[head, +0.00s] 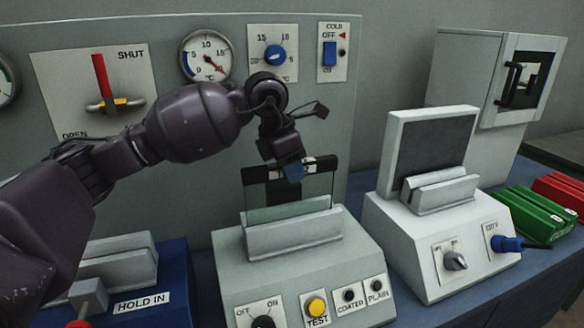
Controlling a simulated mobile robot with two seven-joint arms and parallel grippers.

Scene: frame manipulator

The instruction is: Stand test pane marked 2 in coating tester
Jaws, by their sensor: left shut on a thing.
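The coating tester (230,262) is the grey sloped box in the middle, with a yellow TEST button, two small lamps marked COATED and PLAIN, an off/on knob and a slotted holder (295,236) on top. A clear glass pane (318,186) with a dark top strip is upright above and at this holder. My left gripper (291,168) is shut on the pane's top strip from above. A small white label shows on the strip, too small to read. I cannot tell whether the pane's lower edge rests in the slot. My right gripper is out of view.
A second white device (400,225) with a dark upright panel (432,145) stands at the right. Green blocks (530,218) and red blocks (560,190) lie beyond it. A blue HOLD IN fixture (165,270) is at the lower left. A gauge panel (330,110) stands close behind.

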